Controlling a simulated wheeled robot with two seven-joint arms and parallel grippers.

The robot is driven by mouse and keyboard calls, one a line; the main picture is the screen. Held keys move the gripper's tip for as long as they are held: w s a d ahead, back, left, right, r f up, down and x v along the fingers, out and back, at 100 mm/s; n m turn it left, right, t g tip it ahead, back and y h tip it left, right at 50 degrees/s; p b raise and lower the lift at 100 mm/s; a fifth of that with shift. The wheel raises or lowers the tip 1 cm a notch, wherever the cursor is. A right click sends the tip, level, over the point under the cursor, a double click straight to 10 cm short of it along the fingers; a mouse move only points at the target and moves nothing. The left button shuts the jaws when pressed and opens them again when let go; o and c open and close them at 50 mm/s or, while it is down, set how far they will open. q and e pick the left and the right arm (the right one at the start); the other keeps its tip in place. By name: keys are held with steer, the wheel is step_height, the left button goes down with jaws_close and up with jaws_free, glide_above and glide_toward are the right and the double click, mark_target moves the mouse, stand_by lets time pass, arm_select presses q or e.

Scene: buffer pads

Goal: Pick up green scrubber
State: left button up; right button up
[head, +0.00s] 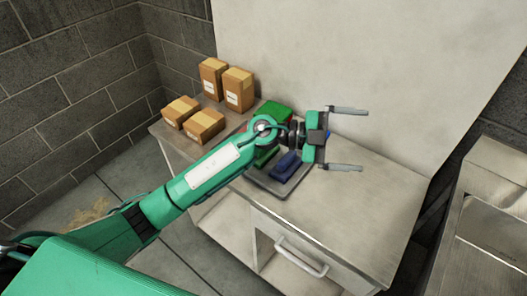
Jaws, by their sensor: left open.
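A green block-like thing (272,110), which looks like the green scrubber, sits on the cabinet top behind my left arm's wrist. Another green piece (265,157) shows below the wrist, partly hidden by the arm; I cannot tell which of them is the scrubber. A dark blue pad (286,167) lies beside it on a grey tray (268,188). My left gripper (347,139) is open and empty, to the right of these things, its two fingers pointing right. My right gripper is not in view.
Several cardboard boxes (239,90) stand at the back left of the cabinet top (365,205). The top's right side is clear. A pale wall panel (380,70) rises behind. A drawer handle (300,258) sticks out in front. A metal unit (492,225) stands at right.

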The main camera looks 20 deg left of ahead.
arm_select(q)
steer(key=w+a+f+g+y, duration=0.2)
steer(key=w+a+f+y, duration=0.3)
steer(key=a+f+y, duration=0.3)
steer(key=w+a+r+n+y, duration=0.1)
steer(key=w+a+n+y, duration=0.15)
steer(key=a+y, duration=0.4)
steer(key=w+a+r+n+y, duration=0.1)
steer(key=w+a+n+y, duration=0.2)
steer(key=a, duration=0.6)
steer(key=shift+m+y, duration=0.45)
steer(key=shift+m, duration=0.2)
steer(key=f+p, duration=0.1)
steer(key=f, duration=0.3)
steer(key=f+p, duration=0.1)
steer(key=f, duration=0.3)
steer(key=shift+d, duration=0.2)
steer(key=f, duration=0.1)
steer(key=f+p, duration=0.2)
steer(key=f, duration=0.1)
steer(key=shift+w+a, duration=0.15)
steer(key=shift+w, duration=0.1)
steer(key=shift+f, duration=0.6)
steer(key=c, duration=1.2)
steer(key=shift+c, duration=0.2)
steer(key=shift+r, duration=0.1)
